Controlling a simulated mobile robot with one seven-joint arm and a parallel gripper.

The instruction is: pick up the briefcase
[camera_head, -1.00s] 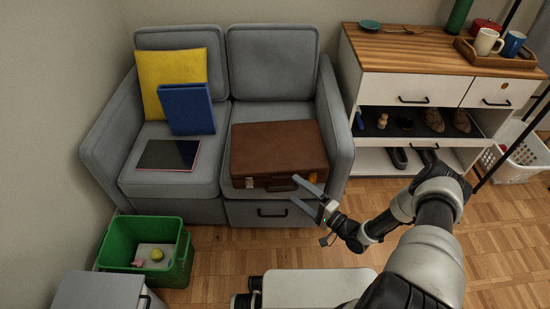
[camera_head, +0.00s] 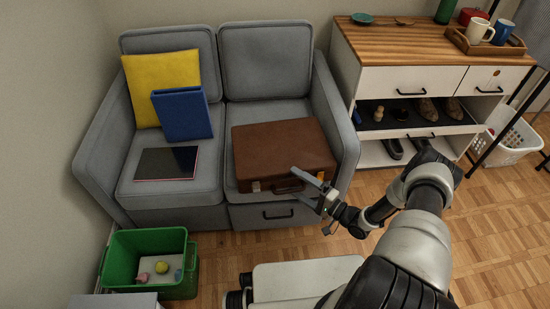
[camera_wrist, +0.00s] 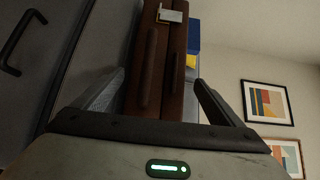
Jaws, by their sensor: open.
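The brown briefcase (camera_head: 280,148) lies flat on the right seat of the grey sofa. Its front side faces my arm, with a dark handle (camera_head: 289,188) and metal latches. My gripper (camera_head: 296,186) is open at the front of the briefcase, close to the handle, toward its right end. In the wrist view my gripper (camera_wrist: 157,88) has one finger on each side of the briefcase (camera_wrist: 176,75) front and its handle (camera_wrist: 148,70). No finger is closed on it. I cannot tell how small the gap to the handle is.
The sofa (camera_head: 268,62) also holds a yellow cushion (camera_head: 162,80), a blue binder (camera_head: 182,114) and a dark tablet (camera_head: 166,163). A green bin (camera_head: 128,263) stands front left. A shoe cabinet (camera_head: 405,80) stands right of the sofa's armrest.

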